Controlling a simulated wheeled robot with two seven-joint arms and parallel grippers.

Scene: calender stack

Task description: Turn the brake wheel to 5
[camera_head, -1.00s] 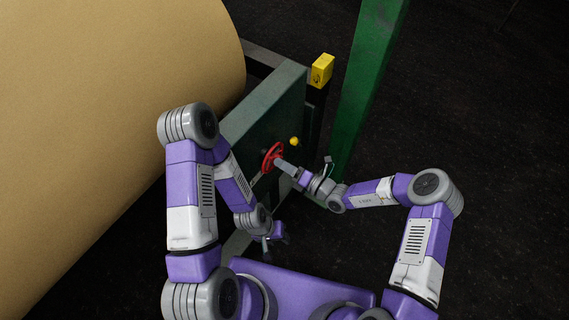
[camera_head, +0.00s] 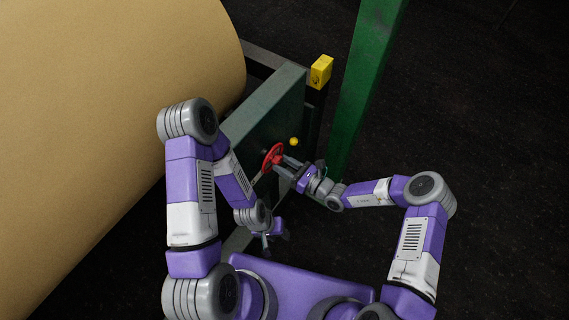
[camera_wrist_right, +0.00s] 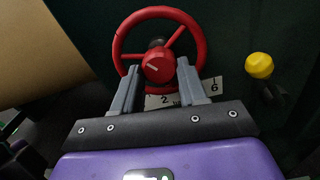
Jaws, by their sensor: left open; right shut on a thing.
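The red brake wheel (camera_head: 273,157) is on the dark green machine side panel. In the right wrist view the wheel (camera_wrist_right: 201,45) has spokes and a central hub with a white mark. Below it is a white scale plate (camera_wrist_right: 163,101), partly hidden by my fingers; a 2 and a 6 show. My right gripper (camera_head: 284,160) reaches the wheel from the right. In its wrist view the gripper's fingers (camera_wrist_right: 157,80) lie on both sides of the hub area, shut on the wheel. My left gripper (camera_head: 276,240) is open and empty, low and apart from the wheel.
A yellow knob (camera_head: 294,142) sticks out to the right of the wheel. A yellow box (camera_head: 321,71) tops a dark post, and a green column (camera_head: 365,85) stands behind my right arm. A large brown roll (camera_head: 100,110) fills the left. Dark floor lies open at right.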

